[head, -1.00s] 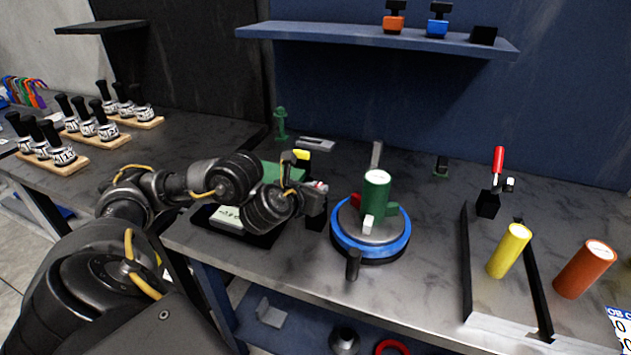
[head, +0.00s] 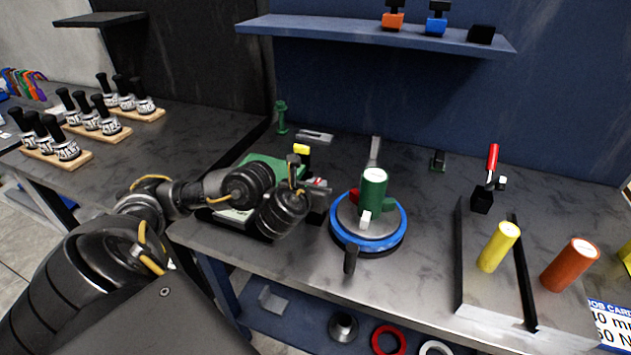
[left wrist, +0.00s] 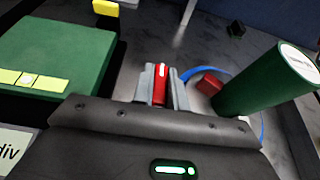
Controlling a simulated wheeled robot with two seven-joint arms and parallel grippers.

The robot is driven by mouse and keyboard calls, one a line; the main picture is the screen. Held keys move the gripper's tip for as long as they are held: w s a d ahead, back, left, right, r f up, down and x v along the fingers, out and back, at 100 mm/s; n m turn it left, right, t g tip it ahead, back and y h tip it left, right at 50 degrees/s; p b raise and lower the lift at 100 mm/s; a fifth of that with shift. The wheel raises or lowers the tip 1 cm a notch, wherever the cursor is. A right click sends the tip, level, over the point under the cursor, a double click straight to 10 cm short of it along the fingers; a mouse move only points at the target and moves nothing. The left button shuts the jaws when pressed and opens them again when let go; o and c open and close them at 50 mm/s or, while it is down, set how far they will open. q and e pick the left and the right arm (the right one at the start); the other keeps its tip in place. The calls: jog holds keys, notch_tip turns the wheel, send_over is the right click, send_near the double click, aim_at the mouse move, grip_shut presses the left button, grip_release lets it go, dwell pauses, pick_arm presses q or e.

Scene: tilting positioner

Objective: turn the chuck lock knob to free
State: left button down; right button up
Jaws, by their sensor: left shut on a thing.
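The chuck lock knob (left wrist: 160,84) is a small red piece with a white line on it. In the left wrist view it sits between the two grey fingers of my left gripper (left wrist: 161,88), which is shut on it. In the head view my left gripper (head: 318,190) is just left of the turntable, and the knob is mostly hidden. The turntable has a blue ring (head: 372,246) and carries a green cylinder (head: 374,186) standing upright among red, white and green jaws. The cylinder also shows in the left wrist view (left wrist: 262,83). My right gripper is not in view.
A green-topped box (head: 270,168) stands left of the turntable, close to my left arm. A dark handle (head: 351,258) sticks out at the turntable's front. A blue shelf (head: 370,36) hangs behind.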

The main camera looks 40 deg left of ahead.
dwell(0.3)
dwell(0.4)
pick_arm(q)
jog(key=c, duration=1.4)
grip_release()
jog(key=shift+w, duration=0.1)
jog(key=p+v, duration=1)
jog(key=p, duration=0.1)
jog(key=shift+s+d, duration=0.2)
jog(key=shift+s, duration=0.15)
jog(key=shift+r, duration=0.1)
